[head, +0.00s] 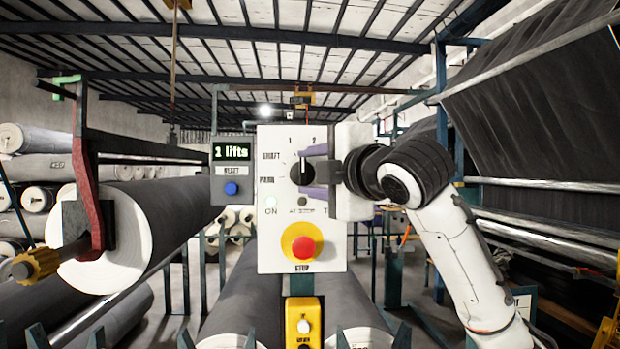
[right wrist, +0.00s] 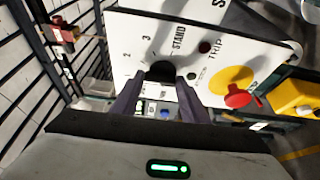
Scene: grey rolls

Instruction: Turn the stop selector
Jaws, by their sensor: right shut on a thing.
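The stop selector (head: 299,174) is a round black knob on a white upright panel (head: 275,222) in the middle of the head view. Markings such as 1, 2, SHAFT and PARK surround it. My right gripper (head: 314,172) reaches in from the right, its purple fingers shut on the knob, one above and one below. In the right wrist view the dark knob (right wrist: 161,71) sits between the two fingertips (right wrist: 160,84). The fingers cover part of the dial, and I cannot read its pointer surely. My left gripper is not in view.
A red button (head: 303,248) on a yellow disc sits below the selector. A grey box (head: 231,172) at left reads "1 lifts" and has a blue button. A yellow control box (head: 303,322) is lower down.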

